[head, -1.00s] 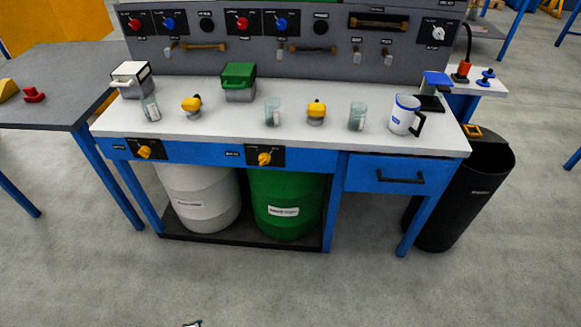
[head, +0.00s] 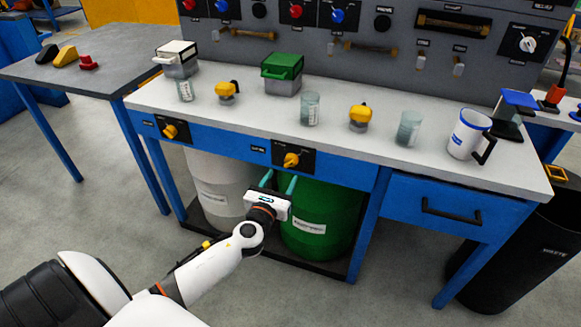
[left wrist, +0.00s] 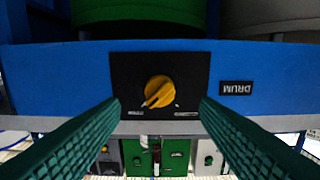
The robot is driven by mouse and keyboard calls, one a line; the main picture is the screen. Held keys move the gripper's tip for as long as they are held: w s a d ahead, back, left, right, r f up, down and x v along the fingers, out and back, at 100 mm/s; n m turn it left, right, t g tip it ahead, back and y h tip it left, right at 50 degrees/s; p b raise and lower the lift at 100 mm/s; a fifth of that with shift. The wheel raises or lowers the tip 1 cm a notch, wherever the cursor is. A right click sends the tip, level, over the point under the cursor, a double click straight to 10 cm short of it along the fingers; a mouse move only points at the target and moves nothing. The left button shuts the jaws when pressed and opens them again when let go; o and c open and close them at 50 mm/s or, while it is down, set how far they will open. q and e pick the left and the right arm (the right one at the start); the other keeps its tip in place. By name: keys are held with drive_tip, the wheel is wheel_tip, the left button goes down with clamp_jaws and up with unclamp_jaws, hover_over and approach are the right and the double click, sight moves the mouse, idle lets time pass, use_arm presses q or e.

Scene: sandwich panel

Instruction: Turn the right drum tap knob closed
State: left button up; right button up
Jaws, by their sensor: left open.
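The right drum tap knob (head: 291,160) is yellow on a black plate on the blue front rail, above the green drum (head: 318,215). In the left wrist view the yellow knob (left wrist: 158,91) shows upside down between the two fingers, its white pointer toward the lower left. My left gripper (head: 280,181) is open and empty, just below and in front of the knob's plate. Its green fingers appear apart from the knob. My right gripper is out of view.
The left tap knob (head: 171,131) sits further left on the same rail. The white bench top (head: 350,148) above holds glass beakers, yellow-topped items and a mug (head: 468,135). A drawer (head: 455,203) is at the right, with a black waste bin (head: 555,250) beside it.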

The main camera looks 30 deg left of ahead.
sight(288, 166)
use_arm(q)
drive_tip(key=x, duration=0.4)
drive_tip(key=shift+w, duration=0.4)
drive_tip(key=shift+b+x, duration=0.3)
drive_tip(key=shift+x, duration=0.5)
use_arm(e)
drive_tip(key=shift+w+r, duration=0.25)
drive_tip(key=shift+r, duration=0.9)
use_arm(q)
drive_tip(key=shift+c, duration=0.3)
drive_tip(key=c, duration=0.9)
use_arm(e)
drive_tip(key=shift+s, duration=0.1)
